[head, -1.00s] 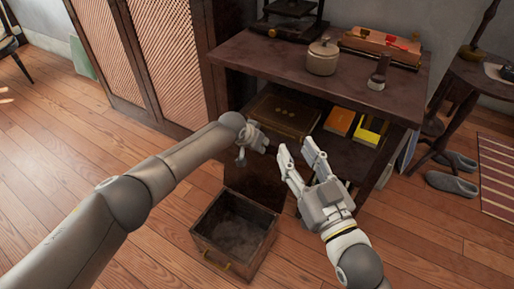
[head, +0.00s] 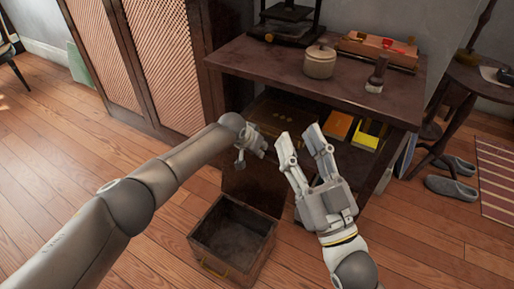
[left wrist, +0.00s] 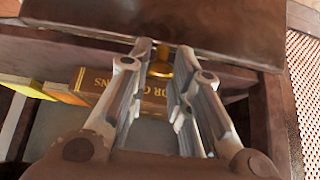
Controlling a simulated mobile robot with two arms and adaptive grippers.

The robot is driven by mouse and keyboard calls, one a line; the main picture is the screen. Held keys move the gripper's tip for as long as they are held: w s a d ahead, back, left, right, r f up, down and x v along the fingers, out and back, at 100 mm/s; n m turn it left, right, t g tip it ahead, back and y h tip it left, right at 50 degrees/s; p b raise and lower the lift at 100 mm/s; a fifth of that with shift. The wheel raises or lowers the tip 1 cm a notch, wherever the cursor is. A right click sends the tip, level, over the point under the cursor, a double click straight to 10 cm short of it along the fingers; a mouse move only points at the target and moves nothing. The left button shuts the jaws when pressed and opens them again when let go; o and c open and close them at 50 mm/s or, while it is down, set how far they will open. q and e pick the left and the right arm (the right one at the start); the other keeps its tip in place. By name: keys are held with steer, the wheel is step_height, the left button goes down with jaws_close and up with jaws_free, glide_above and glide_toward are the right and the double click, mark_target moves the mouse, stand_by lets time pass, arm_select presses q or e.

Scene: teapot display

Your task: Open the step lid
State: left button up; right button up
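The dark wooden step box (head: 207,262) stands on the floor in front of the table, its inside exposed. Its lid (head: 250,192) appears raised at the box's back edge. My left gripper (head: 262,148) is just above the lid, partly overlapping the shelf; its fingers are small here. Firm contact cannot be told. My right gripper (head: 302,140) is open and empty, in front of the shelf.
The dark table (head: 270,65) carries a lidded pot (head: 320,63). Its lower shelf holds an orange book (head: 338,125), a yellow book (head: 368,133) and a large brown book, lettered in the left wrist view (left wrist: 97,85). Slippers (head: 452,187) lie at right. The floor around the box is clear.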

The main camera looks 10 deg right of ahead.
arm_select(q)
steer(key=o, duration=0.5)
steer(key=shift+d+r, duration=0.1)
steer(key=shift+r, duration=0.15)
steer(key=shift+c, duration=0.2)
steer(key=shift+f, duration=0.15)
steer(key=shift+v, duration=6.05)
